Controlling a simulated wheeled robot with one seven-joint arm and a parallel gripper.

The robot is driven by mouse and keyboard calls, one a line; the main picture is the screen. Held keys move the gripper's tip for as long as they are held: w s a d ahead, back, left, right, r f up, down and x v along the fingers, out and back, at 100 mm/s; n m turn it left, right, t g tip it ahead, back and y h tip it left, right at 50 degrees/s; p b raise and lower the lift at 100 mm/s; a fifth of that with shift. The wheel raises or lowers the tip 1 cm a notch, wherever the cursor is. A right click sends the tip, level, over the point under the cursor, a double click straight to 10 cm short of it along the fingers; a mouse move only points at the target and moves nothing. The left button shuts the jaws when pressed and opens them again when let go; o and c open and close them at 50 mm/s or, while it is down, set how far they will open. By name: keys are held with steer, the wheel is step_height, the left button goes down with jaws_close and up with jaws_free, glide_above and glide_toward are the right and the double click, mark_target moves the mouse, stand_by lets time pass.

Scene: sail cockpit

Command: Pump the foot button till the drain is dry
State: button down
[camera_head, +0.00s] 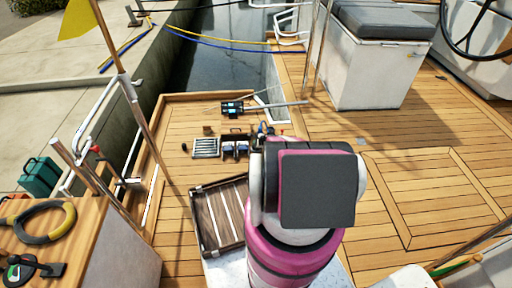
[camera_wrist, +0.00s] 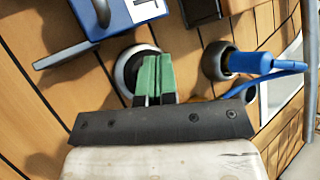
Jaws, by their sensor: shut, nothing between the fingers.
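My gripper (camera_wrist: 155,75) is shut and empty, its green fingertips together in the wrist view. The tips are over a round dark button-like disc with a pale grey rim (camera_wrist: 122,72), likely the foot button. The fingers cover part of it, and I cannot tell whether they touch it or whether it is pressed. A metal slatted grate (camera_head: 206,147), perhaps the drain cover, lies on the deck in the head view. I cannot see whether any water stands in a drain. My arm hides the gripper in the head view.
In the wrist view, a blue box (camera_wrist: 118,18) with a dark lever stands close by, and a round dark cup (camera_wrist: 216,62) holds a blue-handled thing (camera_wrist: 255,62). In the head view, a wooden slatted grating (camera_head: 218,215) lies nearer. A white cushioned locker (camera_head: 370,75) stands right; open deck surrounds it.

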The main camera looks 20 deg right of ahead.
steer(key=shift+r, duration=0.35)
steer(key=shift+r, duration=2.5)
stand_by(1.5)
step_height(320, 180, up, 4)
steer(key=shift+f, duration=0.1)
steer(key=shift+f, duration=0.1)
stand_by(0.3)
steer(key=shift+f, duration=4.35)
